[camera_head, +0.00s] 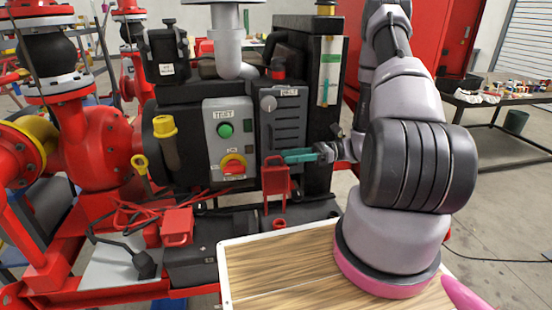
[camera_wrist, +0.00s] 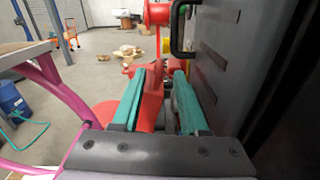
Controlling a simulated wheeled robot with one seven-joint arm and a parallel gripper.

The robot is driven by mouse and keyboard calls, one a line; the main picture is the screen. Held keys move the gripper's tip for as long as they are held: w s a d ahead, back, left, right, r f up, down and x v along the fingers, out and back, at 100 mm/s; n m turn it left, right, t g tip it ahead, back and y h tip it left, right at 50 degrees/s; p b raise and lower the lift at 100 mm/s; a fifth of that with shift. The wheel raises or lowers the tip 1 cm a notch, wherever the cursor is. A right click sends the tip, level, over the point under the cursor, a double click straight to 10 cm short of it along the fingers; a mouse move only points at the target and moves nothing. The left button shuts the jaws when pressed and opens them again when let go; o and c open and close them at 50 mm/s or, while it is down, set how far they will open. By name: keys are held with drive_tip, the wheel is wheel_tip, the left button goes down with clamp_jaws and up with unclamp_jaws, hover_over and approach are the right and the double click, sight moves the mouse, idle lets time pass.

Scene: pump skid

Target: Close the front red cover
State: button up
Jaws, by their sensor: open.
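A red cover (camera_head: 276,180) stands upright, swung open, in front of the grey panel in the head view. A second red cover (camera_head: 177,227) sits lower on the black battery box to the left, with red cables beside it. My gripper (camera_head: 300,156) has its teal fingers at the upper right edge of the upright cover. In the wrist view my gripper (camera_wrist: 160,73) is open, and red cover material (camera_wrist: 152,98) shows between the two fingers. The fingers hide part of it, and I cannot tell whether either finger touches it.
A grey control box (camera_head: 228,140) with a green button and red knob is left of the upright cover. The black panel (camera_wrist: 225,60) with a handle is close on the right in the wrist view. A wooden-topped surface (camera_head: 285,265) lies in front.

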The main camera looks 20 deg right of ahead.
sight(277, 157)
drive_tip(key=a, duration=0.5)
drive_tip(key=shift+w, duration=0.15)
clamp_jaws()
drive_tip(key=shift+d, duration=0.1)
idle(1.2)
